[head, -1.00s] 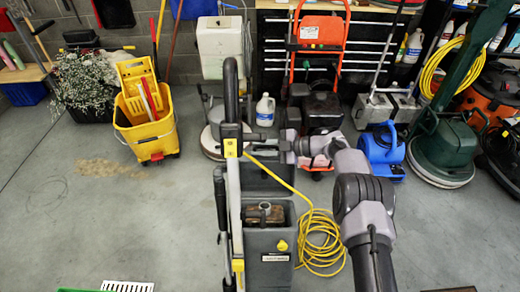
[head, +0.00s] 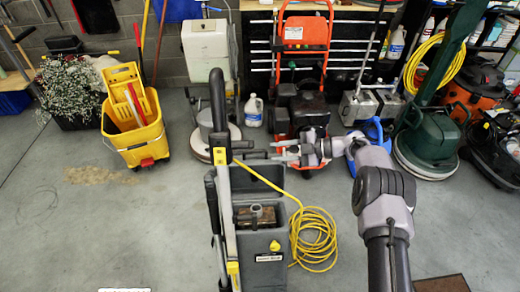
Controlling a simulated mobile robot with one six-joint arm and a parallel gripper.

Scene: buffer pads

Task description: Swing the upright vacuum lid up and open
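The upright vacuum (head: 268,272) stands in the middle of the head view, a grey body with yellow parts and a tall dark handle (head: 217,105). Its grey lid (head: 262,179) stands raised at the back of the body. The tank opening (head: 256,214) is uncovered, with a brownish part inside. My gripper (head: 276,152) is just above and behind the raised lid, right of the handle post. Its two fingers point left with a gap between them, and nothing shows between them. Whether a fingertip touches the lid's upper edge cannot be told.
A coiled yellow cord (head: 314,236) lies right of the vacuum. A yellow mop bucket (head: 137,140) stands at the left. A red pressure washer (head: 303,100), a blue blower (head: 374,130) and a green floor machine (head: 427,145) stand behind.

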